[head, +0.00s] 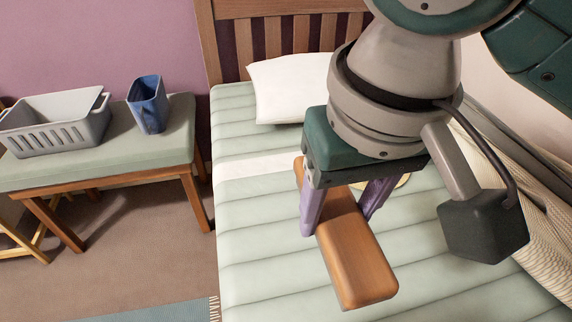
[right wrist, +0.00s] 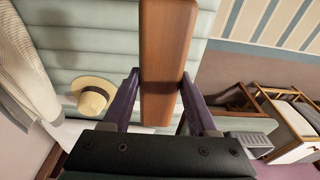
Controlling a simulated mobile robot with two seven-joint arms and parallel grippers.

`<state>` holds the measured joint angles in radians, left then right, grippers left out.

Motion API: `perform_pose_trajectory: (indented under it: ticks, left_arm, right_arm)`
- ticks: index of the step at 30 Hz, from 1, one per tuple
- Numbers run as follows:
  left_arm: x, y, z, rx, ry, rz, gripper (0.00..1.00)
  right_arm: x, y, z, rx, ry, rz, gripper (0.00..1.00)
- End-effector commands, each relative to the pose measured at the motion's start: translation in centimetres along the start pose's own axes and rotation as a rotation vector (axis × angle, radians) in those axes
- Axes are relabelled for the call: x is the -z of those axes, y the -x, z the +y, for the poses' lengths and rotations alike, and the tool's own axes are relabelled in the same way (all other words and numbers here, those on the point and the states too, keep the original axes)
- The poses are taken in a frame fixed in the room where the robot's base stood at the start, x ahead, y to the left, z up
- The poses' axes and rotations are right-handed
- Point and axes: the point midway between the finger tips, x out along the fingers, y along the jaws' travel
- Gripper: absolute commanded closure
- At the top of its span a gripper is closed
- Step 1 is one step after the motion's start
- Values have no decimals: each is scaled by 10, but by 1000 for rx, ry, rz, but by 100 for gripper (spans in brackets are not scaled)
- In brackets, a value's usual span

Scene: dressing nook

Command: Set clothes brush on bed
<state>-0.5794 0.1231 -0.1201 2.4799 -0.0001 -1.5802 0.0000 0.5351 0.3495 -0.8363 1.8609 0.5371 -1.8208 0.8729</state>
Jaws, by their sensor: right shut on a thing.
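The clothes brush (head: 358,268) is a long brown wooden block with rounded edges. My right gripper (head: 337,222) is shut on it, with one purple finger on each side of its middle. In the right wrist view the brush (right wrist: 165,60) runs lengthwise between the two fingers (right wrist: 160,76). The bed (head: 245,270) has a pale green, ribbed cover and lies under the brush. I cannot tell whether the brush touches the cover or hangs just above it. The brush's underside is hidden. My left gripper is not in view.
A straw hat (right wrist: 93,95) lies on the bed, mostly hidden behind my gripper in the head view. A white pillow (head: 285,85) and a cream throw (head: 545,215) are also there. A bench (head: 178,125) at left holds a grey basket (head: 55,128) and blue container (head: 147,108). The bed's near left is clear.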

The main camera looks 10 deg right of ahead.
Motion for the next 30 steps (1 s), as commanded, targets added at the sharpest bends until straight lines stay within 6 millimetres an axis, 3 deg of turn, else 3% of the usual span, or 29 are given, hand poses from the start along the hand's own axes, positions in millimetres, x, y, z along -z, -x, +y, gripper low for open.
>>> perform_pose_trajectory:
  ticks: [1,8,21,30]
  left_arm:
    - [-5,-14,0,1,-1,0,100]
    - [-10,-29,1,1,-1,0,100]
    - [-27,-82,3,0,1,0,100]
    - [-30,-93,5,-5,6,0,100]
  right_arm:
    - [-8,-21,-2,0,-4,-7,97]
    - [-20,-54,-4,-13,-11,-11,97]
    - [-39,-174,-2,-14,-11,-10,97]
    - [-43,-200,-3,-11,-10,-8,97]
